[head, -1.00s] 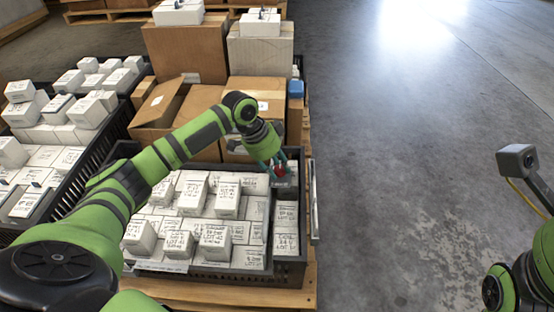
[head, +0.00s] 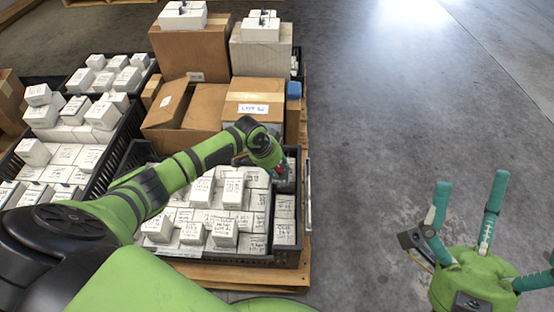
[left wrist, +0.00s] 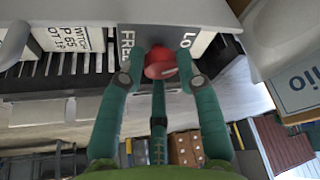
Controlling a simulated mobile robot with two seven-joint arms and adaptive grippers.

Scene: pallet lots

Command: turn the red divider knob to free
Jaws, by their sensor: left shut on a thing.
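The red divider knob (left wrist: 160,63) shows in the left wrist view, in front of a grey plate (left wrist: 155,36). The plate reads FREE on the left and a partly hidden word starting LO on the right. My left gripper (left wrist: 158,75) is shut on the knob, with its green fingers around it. The knob's pointing direction cannot be told. In the head view my left gripper (head: 281,170) is at the back right of the near black crate (head: 272,262); the knob is mostly hidden there. My right gripper (head: 468,188) is open and empty over the floor at the right.
White labelled boxes (head: 225,232) fill the near crate, with a narrow column of boxes on its right side. Cardboard cartons (head: 190,52) stand behind it on the wooden pallet (head: 230,278). Another crate of white boxes (head: 75,130) is at the left. The floor (head: 400,120) at the right is clear.

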